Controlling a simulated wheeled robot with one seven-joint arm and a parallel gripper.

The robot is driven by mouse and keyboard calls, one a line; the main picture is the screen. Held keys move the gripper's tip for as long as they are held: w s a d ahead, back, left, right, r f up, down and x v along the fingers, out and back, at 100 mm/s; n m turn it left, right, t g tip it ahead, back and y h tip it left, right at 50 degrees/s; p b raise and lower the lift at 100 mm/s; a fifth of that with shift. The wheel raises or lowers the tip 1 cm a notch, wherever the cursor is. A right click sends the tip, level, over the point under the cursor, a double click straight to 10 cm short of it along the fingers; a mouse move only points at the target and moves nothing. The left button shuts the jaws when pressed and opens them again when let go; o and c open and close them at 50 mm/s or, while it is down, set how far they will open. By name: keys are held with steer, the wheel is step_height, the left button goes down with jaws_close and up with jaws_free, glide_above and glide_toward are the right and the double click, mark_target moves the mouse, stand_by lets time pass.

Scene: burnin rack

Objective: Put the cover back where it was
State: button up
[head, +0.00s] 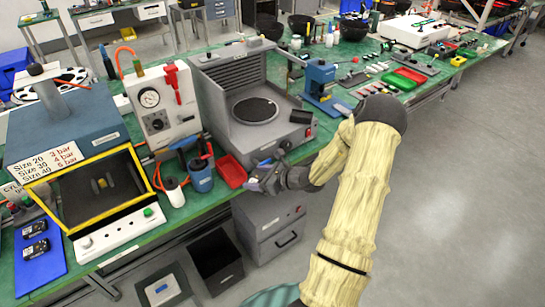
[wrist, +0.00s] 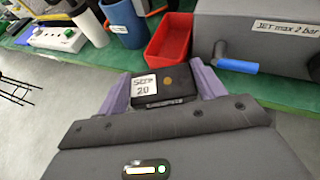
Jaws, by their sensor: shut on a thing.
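My gripper (head: 264,180) is just in front of the bench edge, near the grey machine with a round dark plate (head: 255,111). In the wrist view, the lavender fingers of my gripper (wrist: 162,86) are shut on a small black box (wrist: 173,85). The box has a white label that seems to read "SETP 20" and an orange dot. It is held clear of the bench, with the floor showing around it. Two similar black devices (head: 35,238) lie on a blue mat at the far left. I cannot tell which thing is the cover.
A red tray (head: 231,171) stands at the bench edge, also in the wrist view (wrist: 168,40). Beside it are a blue cup (head: 201,178) and a white cylinder (head: 174,191). A blue-handled lever (wrist: 237,66) sticks out from the grey machine. A grey cabinet (head: 267,225) stands below.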

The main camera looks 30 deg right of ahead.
steer(key=s+a+f+n+g+y, duration=0.1)
steer(key=s+a+f+n+y, duration=0.1)
steer(key=a, duration=0.6)
steer(key=s+a+f+n+g+y, duration=0.2)
steer(key=s+a+f, duration=0.3)
steer(key=a, duration=0.3)
steer(key=shift+a+f+n+g, duration=0.25)
steer(key=shift+a+n+g, duration=0.05)
steer(key=shift+n, duration=0.1)
steer(key=shift+s, duration=0.1)
